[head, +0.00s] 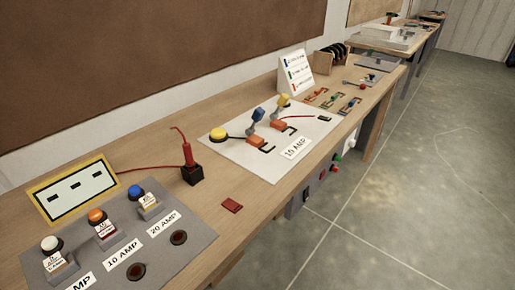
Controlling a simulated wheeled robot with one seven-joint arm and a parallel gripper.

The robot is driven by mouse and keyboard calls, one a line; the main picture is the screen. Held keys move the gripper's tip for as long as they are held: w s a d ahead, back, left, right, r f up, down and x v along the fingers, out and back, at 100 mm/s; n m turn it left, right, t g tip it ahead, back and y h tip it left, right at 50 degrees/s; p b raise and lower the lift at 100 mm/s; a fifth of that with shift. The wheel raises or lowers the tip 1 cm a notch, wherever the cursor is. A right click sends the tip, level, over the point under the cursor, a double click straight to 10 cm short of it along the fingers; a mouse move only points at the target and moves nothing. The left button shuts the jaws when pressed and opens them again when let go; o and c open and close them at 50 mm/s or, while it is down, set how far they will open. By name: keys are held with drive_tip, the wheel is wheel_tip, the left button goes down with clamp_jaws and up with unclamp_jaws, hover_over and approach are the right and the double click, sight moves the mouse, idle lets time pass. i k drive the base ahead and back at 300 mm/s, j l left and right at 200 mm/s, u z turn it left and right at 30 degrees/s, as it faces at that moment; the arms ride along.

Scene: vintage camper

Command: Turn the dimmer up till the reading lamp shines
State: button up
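I cannot make out a reading lamp or a part that is clearly a dimmer in the head view. Small red, green and white round parts (350,142) stick out from a grey panel on the bench's front side. They are too small to tell what they are. My gripper is not in view.
A wooden bench (228,180) runs along the wall. It carries a grey fuse board (190,222), a yellow-framed panel (45,204), a red probe in a black block (191,173), a white board (232,152) and a sign card (296,73). The concrete floor (420,180) at right is clear.

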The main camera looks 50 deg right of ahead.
sight(352, 143)
drive_tip(key=z, duration=1.6)
drive_tip(key=i+l, duration=0.15)
drive_tip(key=l, duration=0.2)
drive_tip(key=i+l+z, duration=0.1)
drive_tip(key=l, duration=0.2)
drive_tip(key=i+l, duration=0.2)
drive_tip(key=l+z, duration=0.05)
drive_tip(key=l, duration=0.05)
